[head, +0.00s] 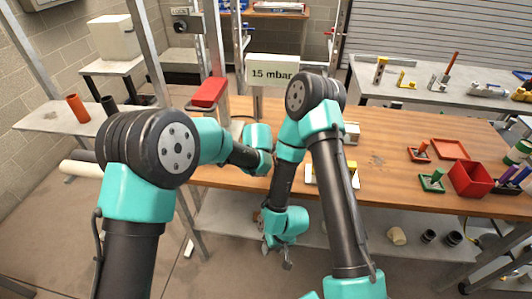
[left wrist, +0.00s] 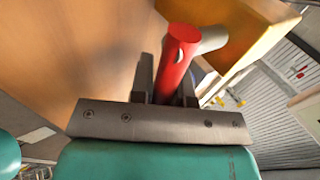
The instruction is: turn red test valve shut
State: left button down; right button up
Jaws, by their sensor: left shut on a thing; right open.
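The red test valve handle (left wrist: 177,62) is a red rod with a pale stub at its far end, seen in the left wrist view. My left gripper (left wrist: 166,88) is shut on this red handle, with a finger on each side of it. In the head view the left hand reaches over the table, and its fingertips and the valve are hidden behind my arms. My right gripper (head: 277,256) is open and empty, hanging low in front of the table's front edge.
A sign reading 15 mbar (head: 272,73) stands behind the arms. A red block on a grey stand (head: 209,92) is at the table's left. A red bin (head: 470,179), a red tray (head: 450,149) and a green piece (head: 433,181) lie right. The wooden table's (head: 385,150) middle right is mostly clear.

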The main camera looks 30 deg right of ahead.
pick_arm(q)
jog(key=c, duration=1.1)
grip_release()
jog(key=v, duration=1.7)
jog(key=shift+r, duration=0.15)
jog(key=shift+a, duration=0.1)
